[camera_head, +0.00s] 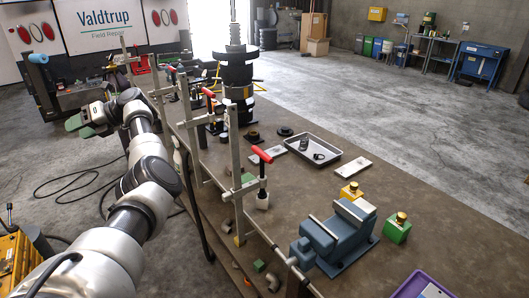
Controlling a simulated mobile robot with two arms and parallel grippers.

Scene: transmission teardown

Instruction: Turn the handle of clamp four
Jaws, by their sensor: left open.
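Several bar clamps stand in a row along the left edge of the workbench. The nearest clamp has a red handle (262,154) above a pale block. A second red handle (208,92) is farther back, and a third red handle (172,69) is beyond it. No number can be read on any clamp, so I cannot tell which is clamp four. My left gripper (76,121) is open and empty, left of the clamp row and off the bench edge, apart from every handle. Its green-tipped fingers point left, away from the clamps. My right gripper is not in view.
The brown workbench (420,215) holds a blue vise (338,238), a metal tray (313,150), yellow and green blocks, and a tall dark gear stack (237,70). A purple tray (421,285) is at the front right. Cables lie on the floor at left.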

